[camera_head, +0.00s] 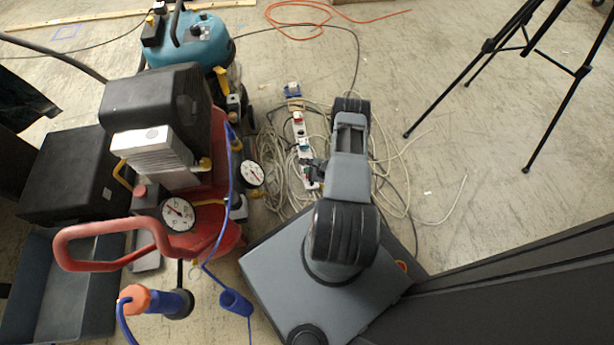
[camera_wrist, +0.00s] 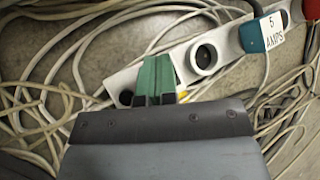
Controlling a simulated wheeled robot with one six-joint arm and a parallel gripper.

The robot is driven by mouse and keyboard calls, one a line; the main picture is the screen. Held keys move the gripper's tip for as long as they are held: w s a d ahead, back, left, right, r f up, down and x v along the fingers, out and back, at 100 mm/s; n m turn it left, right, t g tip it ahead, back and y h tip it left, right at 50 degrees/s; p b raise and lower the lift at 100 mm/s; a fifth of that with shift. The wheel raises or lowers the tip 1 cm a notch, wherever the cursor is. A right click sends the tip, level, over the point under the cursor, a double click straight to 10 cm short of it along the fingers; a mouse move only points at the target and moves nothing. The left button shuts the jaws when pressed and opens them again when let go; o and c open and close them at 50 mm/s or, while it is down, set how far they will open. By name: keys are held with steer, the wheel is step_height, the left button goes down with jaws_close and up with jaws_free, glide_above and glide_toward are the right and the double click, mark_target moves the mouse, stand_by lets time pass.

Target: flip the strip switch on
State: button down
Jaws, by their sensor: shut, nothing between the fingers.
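The white power strip (camera_head: 300,132) lies on the floor among cables, to the left of my arm. In the wrist view the strip (camera_wrist: 228,42) runs diagonally up to the right. A creased green block (camera_wrist: 156,74) crosses the strip near its left end; I cannot tell for sure that it is the switch. My gripper (camera_wrist: 154,98) is shut and empty, its dark tips at the block's lower edge; touching or just above, I cannot tell. The palm hides what lies below. In the head view my gripper (camera_head: 316,168) is small and dark beside the strip's near end.
A teal plug (camera_wrist: 258,36) marked "5 AMPS" and a red plug (camera_wrist: 312,9) sit further along the strip, past an open round socket (camera_wrist: 203,57). Loose cables (camera_head: 275,165) surround it. A red compressor (camera_head: 215,225) stands left, a black tripod (camera_head: 530,45) at upper right.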

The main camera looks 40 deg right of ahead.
steer(key=shift+f, duration=0.15)
steer(key=shift+f+b, duration=0.3)
steer(key=shift+b, duration=0.15)
steer(key=shift+a+f+b, duration=0.15)
steer(key=shift+f+b, duration=0.2)
steer(key=shift+f, duration=0.05)
stand_by(0.7)
steer(key=shift+r, duration=0.15)
steer(key=shift+r+p, duration=0.6)
steer(key=shift+r, duration=0.1)
steer(key=r+p, duration=0.1)
steer(key=d+r+p, duration=0.1)
steer(key=r, duration=0.1)
steer(key=r+p, duration=0.1)
steer(key=r, duration=0.1)
steer(key=shift+s+d, duration=0.15)
steer(key=shift+s, duration=0.1)
stand_by(0.4)
stand_by(0.4)
